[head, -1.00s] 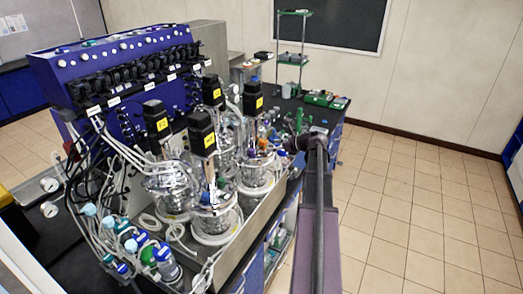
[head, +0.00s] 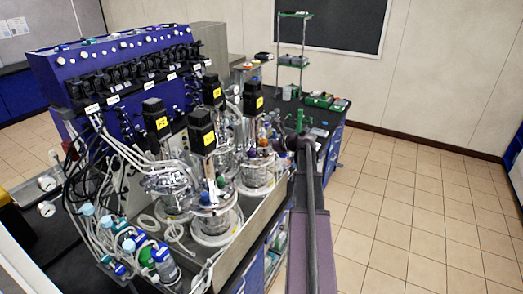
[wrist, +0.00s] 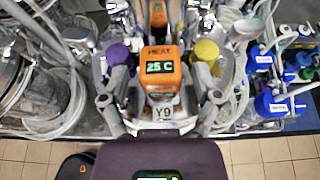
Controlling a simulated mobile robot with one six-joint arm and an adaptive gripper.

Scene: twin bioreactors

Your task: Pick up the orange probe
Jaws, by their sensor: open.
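The orange probe (wrist: 160,68) is upright in the middle of the wrist view. Its face reads "HEAT" and "25 C", and a white label "Y9" (wrist: 162,107) shows just below. My gripper (wrist: 163,82) is open, with one finger on the left and one on the right of the probe in the picture. I cannot tell how far the fingertips are from it in depth. In the head view my arm reaches to the right side of the glass vessels, and its own links hide the gripper. I cannot make out the probe clearly there.
A purple cap (wrist: 117,54) and a yellow cap (wrist: 206,50) show close to the fingers. Blue-capped bottles (wrist: 270,103) and tubing crowd the right. Glass vessels with black motors (head: 201,131) stand in a metal tray. The tiled floor (head: 420,200) at right is clear.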

